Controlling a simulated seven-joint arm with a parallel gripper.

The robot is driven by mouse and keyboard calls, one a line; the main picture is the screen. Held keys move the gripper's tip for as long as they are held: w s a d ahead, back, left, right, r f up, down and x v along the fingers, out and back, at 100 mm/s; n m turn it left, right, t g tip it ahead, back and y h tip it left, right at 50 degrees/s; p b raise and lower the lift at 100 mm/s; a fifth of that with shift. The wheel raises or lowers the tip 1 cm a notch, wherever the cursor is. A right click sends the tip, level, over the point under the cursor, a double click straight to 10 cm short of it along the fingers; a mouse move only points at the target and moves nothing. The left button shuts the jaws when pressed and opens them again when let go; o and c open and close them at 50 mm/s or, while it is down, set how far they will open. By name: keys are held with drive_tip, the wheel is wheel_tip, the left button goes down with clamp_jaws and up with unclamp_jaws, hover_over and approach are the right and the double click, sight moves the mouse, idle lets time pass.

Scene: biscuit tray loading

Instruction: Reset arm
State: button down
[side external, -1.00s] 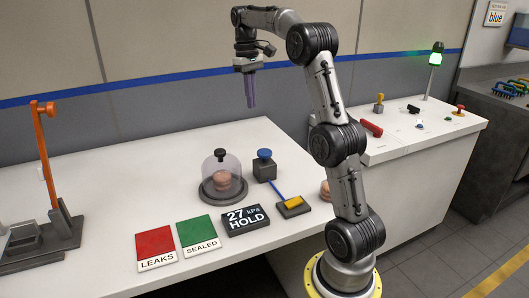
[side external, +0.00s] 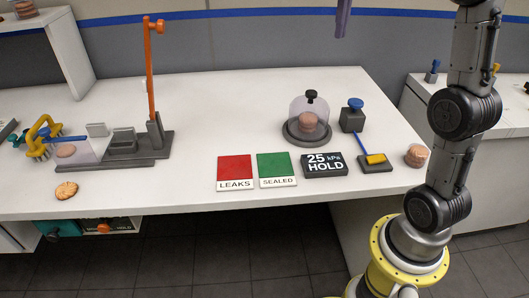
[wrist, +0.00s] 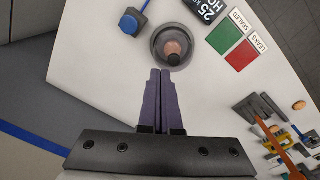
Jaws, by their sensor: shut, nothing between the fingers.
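My gripper (side external: 343,20) shows only as purple fingers at the top edge of the side view. In the wrist view the two purple fingers (wrist: 160,78) are together, shut with nothing between them. They hang above the bench, clear of everything. A clear dome (side external: 297,106) stands on a dark round base over a pinkish round stack (side external: 309,121). The dome also shows just beyond the fingertips in the wrist view (wrist: 157,44). A black display (side external: 324,165) reads 25 kPa HOLD.
A red LEAKS pad (side external: 234,167) and green SEALED pad (side external: 273,165) lie in front of the dome. A blue-knobbed block (side external: 352,120) and a yellow-ended lever (side external: 375,159) stand to its right. An orange upright (side external: 151,75) rises at left.

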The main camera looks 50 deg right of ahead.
drive_tip(key=s+a+n+t, duration=0.3)
drive_tip(key=s+a, duration=0.7)
drive_tip(key=a, duration=0.5)
drive_tip(key=s+a+f+t, duration=0.1)
drive_tip(key=s+a+f, duration=0.1)
drive_tip(key=f, duration=0.4)
drive_tip(key=s+a+f+t, duration=0.1)
drive_tip(key=s+a+f, duration=0.1)
drive_tip(key=s+f, duration=0.3)
wheel_tip(320, 180, down, 2)
drive_tip(key=shift+f+y, duration=0.1)
drive_tip(key=shift+y, duration=0.2)
